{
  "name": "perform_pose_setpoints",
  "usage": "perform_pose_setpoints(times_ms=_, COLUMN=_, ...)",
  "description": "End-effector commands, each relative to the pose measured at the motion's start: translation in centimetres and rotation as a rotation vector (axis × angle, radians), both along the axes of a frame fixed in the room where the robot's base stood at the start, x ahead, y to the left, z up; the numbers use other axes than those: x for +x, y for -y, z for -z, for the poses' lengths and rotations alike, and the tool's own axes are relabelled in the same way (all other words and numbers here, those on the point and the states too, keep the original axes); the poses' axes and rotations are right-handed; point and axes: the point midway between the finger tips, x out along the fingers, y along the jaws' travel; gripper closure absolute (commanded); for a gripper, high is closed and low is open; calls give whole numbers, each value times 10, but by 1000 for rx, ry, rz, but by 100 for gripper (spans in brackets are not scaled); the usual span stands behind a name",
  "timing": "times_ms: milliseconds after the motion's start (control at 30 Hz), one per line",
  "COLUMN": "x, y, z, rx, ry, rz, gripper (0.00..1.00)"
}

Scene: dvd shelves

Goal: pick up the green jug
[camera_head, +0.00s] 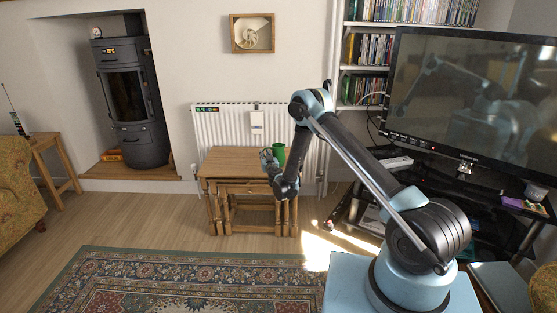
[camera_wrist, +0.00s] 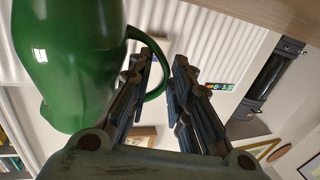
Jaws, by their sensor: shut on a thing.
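The green jug (camera_head: 278,153) is over the small wooden table in the head view, partly hidden behind my gripper (camera_head: 267,160). In the wrist view the jug (camera_wrist: 70,60) fills the left side, glossy and dark green, with its curved handle (camera_wrist: 133,34) reaching to the fingers. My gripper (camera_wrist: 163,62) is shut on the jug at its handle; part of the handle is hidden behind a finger. The jug's base is out of the wrist view, so I cannot tell whether it touches the tabletop.
The nested wooden tables (camera_head: 222,163) stand before a white radiator (camera_head: 228,125). A dark stove (camera_head: 130,90) is at the left. A television (camera_head: 470,100) on a black stand is at the right. A patterned rug (camera_head: 180,280) covers the floor in front.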

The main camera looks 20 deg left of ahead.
Motion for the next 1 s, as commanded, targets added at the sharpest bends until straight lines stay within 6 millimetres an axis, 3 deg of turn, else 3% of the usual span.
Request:
perform_pose_setpoints(times_ms=567, x=-3, y=-4, z=-6, rx=5, ry=-4, rz=-7, gripper=100)
perform_pose_setpoints(times_ms=1000, x=-1, y=-1, z=-42, rx=3, ry=-2, rz=-3, gripper=100)
